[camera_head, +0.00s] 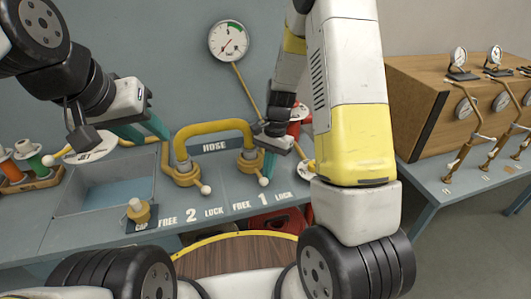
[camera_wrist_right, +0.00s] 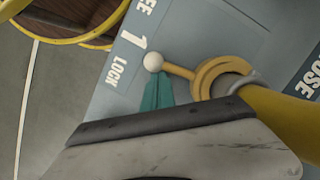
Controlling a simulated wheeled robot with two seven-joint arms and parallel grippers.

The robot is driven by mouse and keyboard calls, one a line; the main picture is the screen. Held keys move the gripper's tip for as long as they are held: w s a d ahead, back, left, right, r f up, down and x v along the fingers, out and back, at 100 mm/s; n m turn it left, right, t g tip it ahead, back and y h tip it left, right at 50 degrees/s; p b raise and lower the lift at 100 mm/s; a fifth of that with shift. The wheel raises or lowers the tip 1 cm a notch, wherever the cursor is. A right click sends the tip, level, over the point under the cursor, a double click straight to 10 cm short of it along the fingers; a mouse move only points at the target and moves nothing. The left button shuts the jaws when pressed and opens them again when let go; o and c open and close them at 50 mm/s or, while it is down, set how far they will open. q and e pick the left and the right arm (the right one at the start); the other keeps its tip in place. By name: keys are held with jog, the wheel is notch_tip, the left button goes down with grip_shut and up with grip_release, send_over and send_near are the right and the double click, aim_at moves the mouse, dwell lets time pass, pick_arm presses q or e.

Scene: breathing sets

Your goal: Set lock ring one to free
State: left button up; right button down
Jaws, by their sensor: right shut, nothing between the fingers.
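Lock ring one is a brass ring (camera_head: 250,161) at the right foot of the yellow hose; it also shows in the right wrist view (camera_wrist_right: 207,78). Its short lever ends in a white ball (camera_wrist_right: 153,62), pointing roughly towards the printed 1, between FREE and LOCK. My right gripper (camera_wrist_right: 156,92) is shut and empty. Its teal tips are right beside the ball on the LOCK side, touching or nearly so. My left gripper (camera_head: 142,130) hangs open and empty above the left part of the bench, away from ring one.
Lock ring two (camera_head: 183,172) with its own white-ball lever (camera_head: 205,189) is left of ring one. The arched yellow hose (camera_head: 213,128) joins both. A brass cap (camera_head: 139,211) stands at the front.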

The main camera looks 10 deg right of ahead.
jog(key=a+m, duration=0.1)
jog(key=s+a+m, duration=0.1)
jog(key=shift+s+m+y, duration=0.1)
jog(key=shift+m+y, duration=0.2)
jog(key=shift+m, duration=0.1)
jog(key=a+m, duration=0.1)
jog(key=a+m+t, duration=0.1)
jog(key=shift+s+m, duration=0.2)
jog(key=shift+m, duration=0.1)
jog(key=shift+a, duration=0.6)
jog(key=d, duration=0.2)
jog(key=w+d, duration=0.1)
jog(key=d, duration=0.1)
jog(key=shift+w+d, duration=0.1)
jog(key=shift+w, duration=0.05)
jog(key=s+d+r+n+t, duration=0.2)
jog(key=s+r+n, duration=0.1)
jog(key=r, duration=0.8)
jog(key=s+d+r+n+t, duration=0.1)
jog(key=s+r+n, duration=0.25)
jog(key=r, duration=0.75)
pick_arm(q)
jog(key=shift+d, duration=0.55)
pick_arm(e)
jog(key=s+d+r+n+t, duration=0.2)
jog(key=s+r+n+t, duration=0.2)
jog(key=s+n, duration=0.3)
jog(key=shift+s+d+r+n, duration=0.2)
jog(key=shift+s+r+n, duration=0.15)
jog(key=shift+s+r, duration=0.75)
